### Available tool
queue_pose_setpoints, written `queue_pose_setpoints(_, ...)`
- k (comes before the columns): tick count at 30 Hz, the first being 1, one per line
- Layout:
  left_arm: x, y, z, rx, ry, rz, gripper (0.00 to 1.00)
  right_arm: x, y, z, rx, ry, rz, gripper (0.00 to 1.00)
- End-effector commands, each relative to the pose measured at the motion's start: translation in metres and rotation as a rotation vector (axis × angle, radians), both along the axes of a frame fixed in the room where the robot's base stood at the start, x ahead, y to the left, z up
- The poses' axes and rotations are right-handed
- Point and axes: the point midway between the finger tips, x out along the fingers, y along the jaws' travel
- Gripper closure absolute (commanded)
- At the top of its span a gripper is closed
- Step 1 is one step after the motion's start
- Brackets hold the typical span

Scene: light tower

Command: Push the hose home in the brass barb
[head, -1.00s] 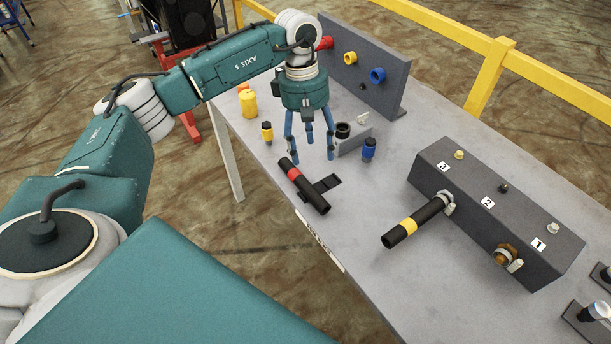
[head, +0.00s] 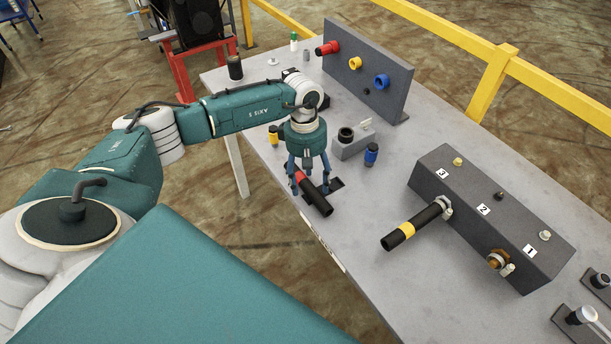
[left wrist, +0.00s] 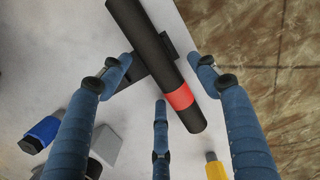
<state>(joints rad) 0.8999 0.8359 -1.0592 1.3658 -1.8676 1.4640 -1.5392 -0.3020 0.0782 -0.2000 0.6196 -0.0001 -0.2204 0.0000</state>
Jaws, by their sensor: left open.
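A black hose with a red band (head: 315,197) lies on a dark rest on the table. It also shows in the left wrist view (left wrist: 152,48). My left gripper (head: 309,182) is open above the red-banded part. In the left wrist view its fingers (left wrist: 163,85) spread around the hose, with the hose between the two upper ones; contact cannot be told. The brass barb (head: 494,261) sticks out of the dark block (head: 440,165) by label 1, apart from this hose. A yellow-banded black hose (head: 400,234) sits at the port by label 3. My right gripper is not in view.
A grey upright panel (head: 385,58) with red, yellow and blue rings stands at the back. A small grey block (head: 352,150) and a blue-banded black piece (head: 371,154) stand near my gripper. Small fittings lie at the lower right. The table between the two hoses is clear.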

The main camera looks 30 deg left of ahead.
Motion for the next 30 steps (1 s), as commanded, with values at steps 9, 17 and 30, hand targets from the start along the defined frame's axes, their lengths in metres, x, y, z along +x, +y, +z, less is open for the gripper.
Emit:
queue_pose_setpoints(9,0.000,0.000,0.000,0.000,-0.001,0.000,0.65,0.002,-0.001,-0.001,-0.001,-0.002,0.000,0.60)
queue_pose_setpoints(17,0.001,0.000,0.000,0.000,-0.002,0.001,0.94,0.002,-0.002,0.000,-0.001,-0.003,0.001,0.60)
queue_pose_setpoints(30,0.002,0.001,0.017,0.000,-0.007,0.001,0.94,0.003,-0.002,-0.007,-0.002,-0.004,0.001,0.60)
